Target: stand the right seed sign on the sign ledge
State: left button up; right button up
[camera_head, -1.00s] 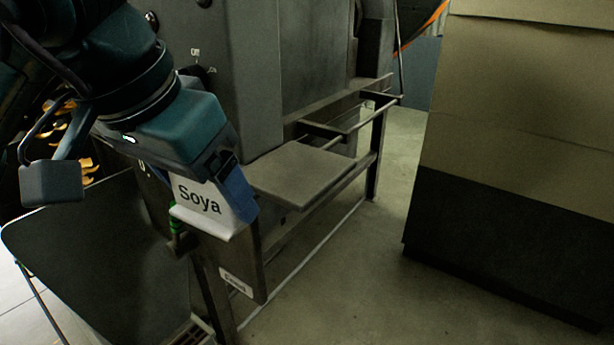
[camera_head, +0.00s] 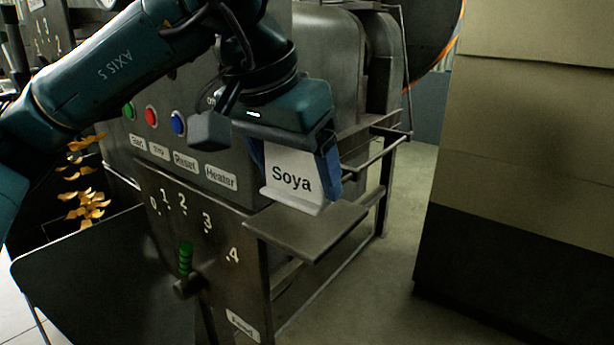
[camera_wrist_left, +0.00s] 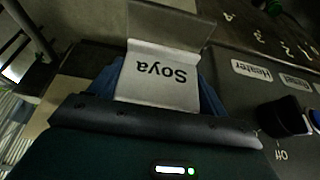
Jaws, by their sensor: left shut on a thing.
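The white seed sign reading "Soya" (camera_head: 292,178) is upright, its foot at the bottom, in the head view. My left gripper (camera_head: 300,165) is shut on it, with blue fingers at its two sides. The sign also shows upside down between the fingers in the left wrist view (camera_wrist_left: 160,78). A flat grey metal ledge (camera_head: 310,230) juts from the front of the machine, just below the sign in the head view. I cannot tell whether the sign's foot touches it. My right gripper is not in view.
The machine panel carries coloured buttons (camera_head: 151,116), labels and a green-handled lever (camera_head: 186,258) left of the ledge. A dark hopper tray (camera_head: 100,275) is at lower left. Tall stacked boxes (camera_head: 530,150) stand at right, with bare floor (camera_head: 385,290) between.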

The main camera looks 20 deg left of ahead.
pick_arm(q)
jog(key=shift+w+d, duration=0.2)
jog(key=shift+w, duration=0.3)
jog(key=shift+w+d, duration=0.2)
jog(key=shift+w, duration=0.3)
jog(key=shift+w+f, duration=0.1)
notch_tip(320, 180, down, 3)
jog(key=shift+f, duration=0.3)
jog(key=o, duration=0.7)
